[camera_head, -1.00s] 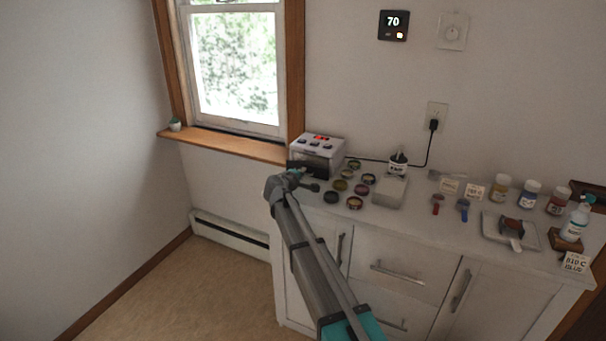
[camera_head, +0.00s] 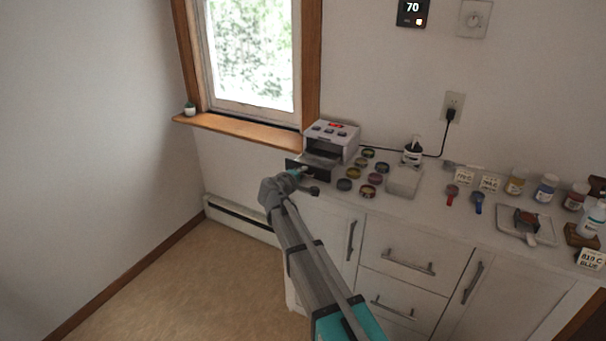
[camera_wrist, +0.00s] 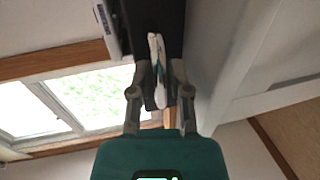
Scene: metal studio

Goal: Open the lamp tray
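The lamp (camera_head: 333,132) is a white box with buttons and a red display on top, at the left end of the counter. Its tray (camera_head: 321,160) is pulled out toward the lower left, with the dark front panel (camera_head: 308,170) standing apart from the box. My gripper (camera_head: 301,177) is at that panel.
The window sill (camera_head: 245,132) is behind and left. Floor left of the cabinet is clear.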

